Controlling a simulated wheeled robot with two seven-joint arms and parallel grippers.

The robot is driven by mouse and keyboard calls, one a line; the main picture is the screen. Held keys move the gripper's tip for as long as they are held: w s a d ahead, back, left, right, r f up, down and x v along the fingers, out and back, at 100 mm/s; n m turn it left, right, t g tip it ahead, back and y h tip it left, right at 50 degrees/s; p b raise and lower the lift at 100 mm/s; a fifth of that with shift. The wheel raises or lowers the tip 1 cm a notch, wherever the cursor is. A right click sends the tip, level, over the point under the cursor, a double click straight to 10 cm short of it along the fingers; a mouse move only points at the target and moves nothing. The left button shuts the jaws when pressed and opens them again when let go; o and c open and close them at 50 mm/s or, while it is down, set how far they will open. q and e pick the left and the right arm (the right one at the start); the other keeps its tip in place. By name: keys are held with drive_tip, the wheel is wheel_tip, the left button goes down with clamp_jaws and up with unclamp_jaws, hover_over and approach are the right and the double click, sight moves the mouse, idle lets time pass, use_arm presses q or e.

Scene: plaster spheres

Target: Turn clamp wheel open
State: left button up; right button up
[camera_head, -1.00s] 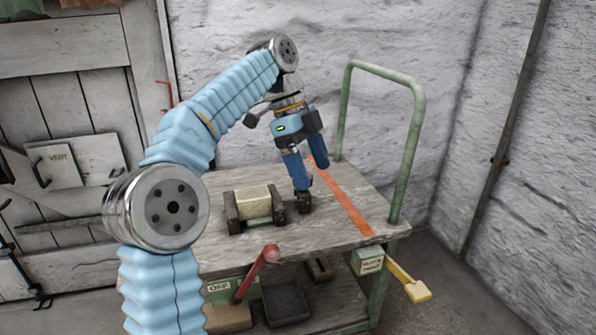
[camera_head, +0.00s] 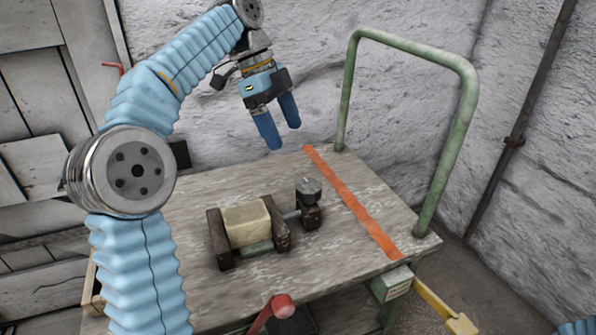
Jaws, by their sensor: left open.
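The clamp holds a pale cream block (camera_head: 246,223) between two dark brown jaws (camera_head: 218,240) on the cart top. The dark clamp wheel (camera_head: 309,188) sits at the clamp's right end, on a dark mount joined to it by a short rod. My left gripper (camera_head: 283,135) has blue fingers, spread apart and empty. It hangs above and behind the wheel, a little to its left, clear of it. My right gripper is out of view.
The grey wooden cart top (camera_head: 345,255) has an orange strip (camera_head: 352,205) right of the wheel. A green handle frame (camera_head: 455,130) stands at the right. A red-knobbed lever (camera_head: 281,307) and yellow pedal (camera_head: 440,305) are at the front.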

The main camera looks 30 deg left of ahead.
sight(306, 183)
use_arm(q)
drive_tip(key=b+x, duration=0.4)
drive_tip(key=x, duration=0.9)
drive_tip(key=shift+f, duration=0.2)
drive_tip(key=c, duration=1)
drive_tip(key=shift+c, duration=0.2)
